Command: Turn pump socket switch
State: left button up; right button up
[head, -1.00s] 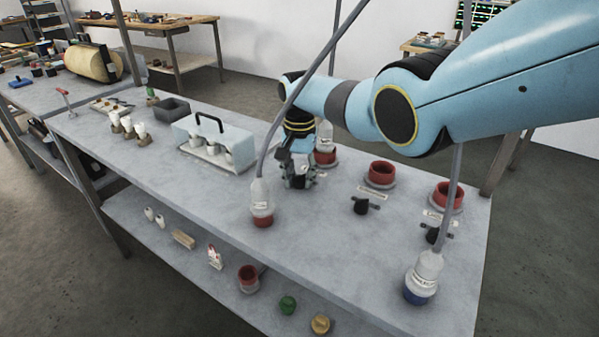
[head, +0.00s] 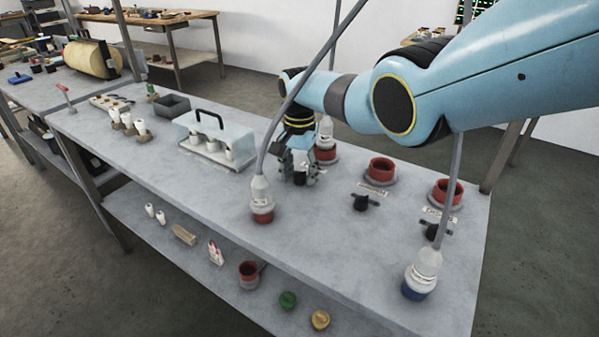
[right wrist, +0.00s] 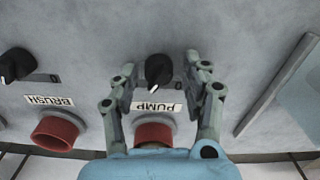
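The pump socket switch is a black knob (right wrist: 158,70) on the grey bench top, above an upside-down PUMP label (right wrist: 157,106) in the right wrist view. The knob's pointed end is turned down and slightly left there. My right gripper (right wrist: 162,88) is open, with one finger on each side of the knob and visible gaps between. In the head view the right gripper (head: 298,172) stands spread over the same switch, which is mostly hidden. The red pump socket (right wrist: 150,134) is partly behind my gripper body. My left gripper is in neither view.
A second black switch (right wrist: 16,64) with a BRUSH label (right wrist: 49,100) lies beside it. In the head view, a grey plug (head: 261,190) on a cable stands near the right gripper, and another plug (head: 421,271) stands front right. A handled case (head: 214,140) is left.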

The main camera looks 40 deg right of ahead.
aim_at(299, 172)
dwell(0.3)
notch_tip(299, 172, up, 12)
dwell(0.4)
jog(key=shift+s+f, duration=0.1)
jog(key=shift+f, duration=0.05)
dwell(0.4)
